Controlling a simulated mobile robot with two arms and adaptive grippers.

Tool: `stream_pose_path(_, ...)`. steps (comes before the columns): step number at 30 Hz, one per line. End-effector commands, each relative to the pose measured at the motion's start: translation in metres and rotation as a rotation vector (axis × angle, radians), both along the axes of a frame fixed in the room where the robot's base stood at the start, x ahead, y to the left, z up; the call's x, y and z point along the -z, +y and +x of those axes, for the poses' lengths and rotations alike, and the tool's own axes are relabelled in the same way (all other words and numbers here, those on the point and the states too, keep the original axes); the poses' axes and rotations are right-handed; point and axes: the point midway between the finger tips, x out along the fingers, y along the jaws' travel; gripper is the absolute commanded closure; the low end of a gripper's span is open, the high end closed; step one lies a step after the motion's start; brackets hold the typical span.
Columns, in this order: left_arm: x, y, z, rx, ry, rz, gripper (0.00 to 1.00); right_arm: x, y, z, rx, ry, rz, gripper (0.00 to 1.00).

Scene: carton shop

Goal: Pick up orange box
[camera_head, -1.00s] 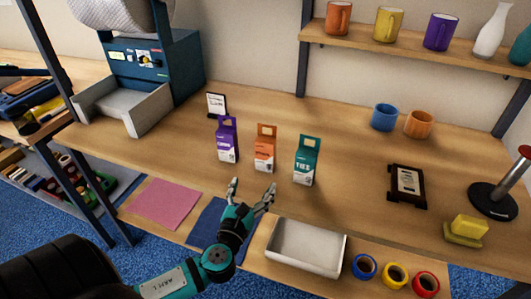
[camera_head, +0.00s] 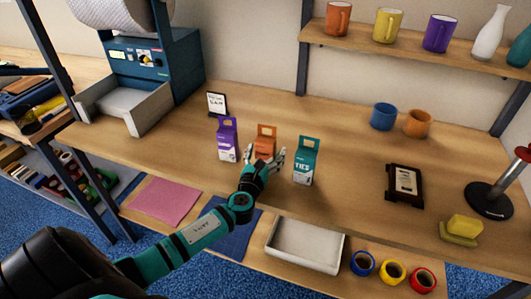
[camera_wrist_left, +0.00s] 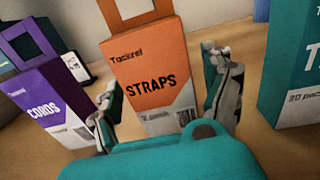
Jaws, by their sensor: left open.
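The orange box (camera_head: 265,141), a small carton with a handle loop, stands upright on the wooden table between a purple box (camera_head: 227,139) and a teal box (camera_head: 305,161). In the left wrist view the orange box (camera_wrist_left: 148,78) reads "STRAPS" and stands between my fingers. My left gripper (camera_head: 263,157) is open, with one finger on each side of the box's front. In the wrist view, the fingers of the left gripper (camera_wrist_left: 165,95) look apart from the box sides. The gripper hides the box's lower part in the head view. My right gripper is out of view.
The purple box (camera_wrist_left: 52,105) and teal box (camera_wrist_left: 292,75) stand close on either side. A small sign (camera_head: 216,104) is behind. A black frame (camera_head: 405,186) lies to the right. A white tray (camera_head: 304,262) is lower, in front. Table between teal box and frame is clear.

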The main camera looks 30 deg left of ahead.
Motion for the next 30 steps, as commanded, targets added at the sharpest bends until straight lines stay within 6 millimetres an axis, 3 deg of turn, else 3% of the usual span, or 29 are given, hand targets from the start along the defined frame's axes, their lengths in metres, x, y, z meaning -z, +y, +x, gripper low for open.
stream_pose_path(8, 0.0004, 0.0006, 0.0027, 0.000, 0.001, 0.000, 0.19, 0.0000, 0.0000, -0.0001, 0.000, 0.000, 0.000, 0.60)
stream_pose_path(22, 0.0004, 0.0006, 0.0024, 0.000, 0.001, 0.000, 0.80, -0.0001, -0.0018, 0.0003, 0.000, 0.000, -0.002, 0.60)
stream_pose_path(30, -0.0041, 0.0007, 0.0026, 0.000, -0.001, -0.001, 0.81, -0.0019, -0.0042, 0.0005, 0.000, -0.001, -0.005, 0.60)
